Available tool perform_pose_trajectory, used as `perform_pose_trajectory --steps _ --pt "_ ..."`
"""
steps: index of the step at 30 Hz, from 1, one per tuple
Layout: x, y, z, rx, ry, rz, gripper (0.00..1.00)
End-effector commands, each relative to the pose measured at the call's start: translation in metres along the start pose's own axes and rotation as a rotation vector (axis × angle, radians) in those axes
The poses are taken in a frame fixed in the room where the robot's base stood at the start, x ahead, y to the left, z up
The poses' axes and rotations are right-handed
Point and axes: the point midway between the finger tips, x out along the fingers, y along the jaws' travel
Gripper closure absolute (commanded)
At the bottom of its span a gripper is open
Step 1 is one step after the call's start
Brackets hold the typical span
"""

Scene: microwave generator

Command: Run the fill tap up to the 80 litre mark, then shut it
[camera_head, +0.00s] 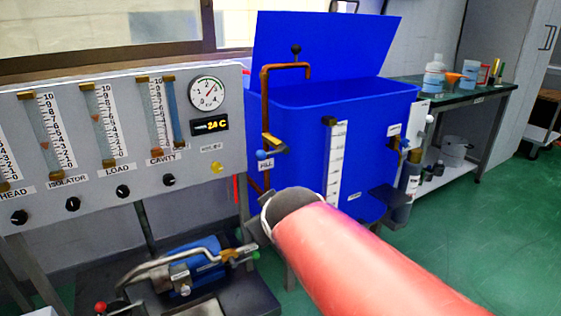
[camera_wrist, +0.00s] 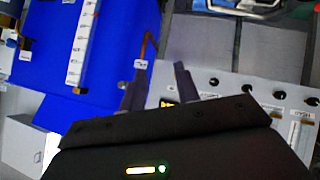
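The blue tank (camera_head: 300,115) stands in the middle of the head view with its lid raised. The copper fill pipe (camera_head: 265,100) runs up its left front corner and bends over the rim. The fill tap (camera_head: 271,144) has a blue ball-ended handle above the FILL label (camera_head: 265,165). Whether it is open or shut I cannot tell. The white level scale (camera_head: 336,160) is on the tank's front; its marks and water level are too small to read. My gripper (camera_head: 252,226) is below the tap, apart from it. In the wrist view its two fingers (camera_wrist: 160,84) are spread and empty.
A gauge panel (camera_head: 110,130) with several knobs stands left of the tank. A blue pump (camera_head: 195,265) with pipes sits low in front of it. A bench (camera_head: 470,100) with bottles is at the right. Green floor is clear at the right.

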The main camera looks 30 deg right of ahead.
Motion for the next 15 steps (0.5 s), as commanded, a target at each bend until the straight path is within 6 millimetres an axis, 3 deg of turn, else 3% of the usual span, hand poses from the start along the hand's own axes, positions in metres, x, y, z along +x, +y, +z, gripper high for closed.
perform_pose_trajectory --steps 1,3,9,12,15 --pt "0.024 0.021 -0.014 -0.071 0.064 0.063 0.68" --pt "0.045 0.050 -0.042 -0.197 0.175 0.145 0.68" --pt "0.098 0.107 -0.099 -0.587 0.470 0.315 0.68" --pt "0.120 0.122 -0.110 -0.778 0.616 0.362 0.68" --pt "0.137 0.128 -0.108 -0.941 0.755 0.382 0.68"
